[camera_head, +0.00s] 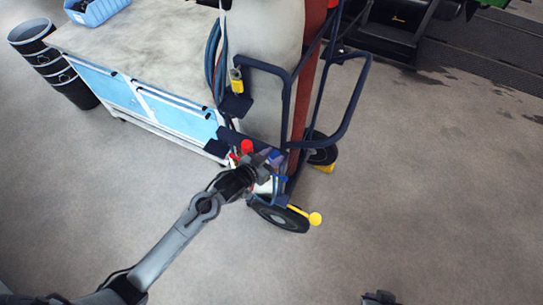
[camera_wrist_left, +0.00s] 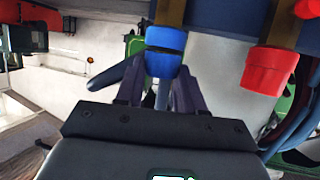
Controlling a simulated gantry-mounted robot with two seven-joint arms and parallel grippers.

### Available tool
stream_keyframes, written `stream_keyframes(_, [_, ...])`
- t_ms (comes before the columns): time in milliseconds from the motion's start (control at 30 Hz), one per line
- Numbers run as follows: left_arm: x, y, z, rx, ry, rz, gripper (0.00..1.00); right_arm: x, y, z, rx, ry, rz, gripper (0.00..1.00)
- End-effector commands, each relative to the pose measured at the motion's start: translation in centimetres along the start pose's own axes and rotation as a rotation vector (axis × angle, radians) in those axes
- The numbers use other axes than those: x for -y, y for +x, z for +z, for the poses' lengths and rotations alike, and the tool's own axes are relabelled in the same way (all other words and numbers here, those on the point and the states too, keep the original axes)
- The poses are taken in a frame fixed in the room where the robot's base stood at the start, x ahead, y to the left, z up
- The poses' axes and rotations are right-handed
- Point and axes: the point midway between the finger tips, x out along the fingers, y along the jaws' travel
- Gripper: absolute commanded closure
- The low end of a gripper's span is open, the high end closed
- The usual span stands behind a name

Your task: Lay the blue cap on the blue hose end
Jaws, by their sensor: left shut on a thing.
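My left gripper (camera_head: 265,163) reaches in at the lower part of a cylinder trolley. In the left wrist view its two dark fingers (camera_wrist_left: 159,82) are shut on the blue cap (camera_wrist_left: 163,62), which sits at the fingertips. A tapered blue piece (camera_wrist_left: 166,38) is directly beyond, in line with the cap; I cannot tell whether it is the hose end or whether the two touch. In the head view the arm and trolley largely hide this spot. A dark part at the bottom edge (camera_head: 380,297) looks like my right gripper; its fingers are not readable.
A red cap (camera_wrist_left: 262,71) is right of the blue cap; red also shows in the head view (camera_head: 247,146). The trolley's dark blue frame (camera_head: 350,110), wheel (camera_head: 278,216) and cylinders surround the left gripper. A workbench (camera_head: 150,45) stands behind left. The floor in front is clear.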

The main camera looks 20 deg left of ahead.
Motion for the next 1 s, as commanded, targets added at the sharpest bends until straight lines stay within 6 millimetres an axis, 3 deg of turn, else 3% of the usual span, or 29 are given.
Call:
stream_keyframes(133, [0.0, 0.1, 0.2, 0.0, 0.0, 0.0, 0.9, 0.0, 0.1, 0.0, 0.0, 0.0, 0.0, 1.0])
stream_keyframes(167, [0.0, 0.1, 0.2, 0.0, 0.0, 0.0, 0.58, 0.0, 0.1, 0.0, 0.0, 0.0, 0.0, 1.0])
stream_keyframes(333, [0.0, 0.1, 0.2, 0.0, 0.0, 0.0, 0.32, -0.1, 0.1, 0.1, 0.001, -0.003, 0.002, 1.0])
stream_keyframes(767, [0.0, 0.1, 0.1, 0.0, 0.0, 0.0, 0.32, -0.2, 0.1, 0.1, 0.002, -0.009, 0.007, 1.0])
stream_keyframes(1000, [0.0, -0.3, -0.8, 0.0, 0.0, 0.0, 0.32, -0.2, -0.9, -0.2, 0.002, -0.007, 0.005, 1.0])
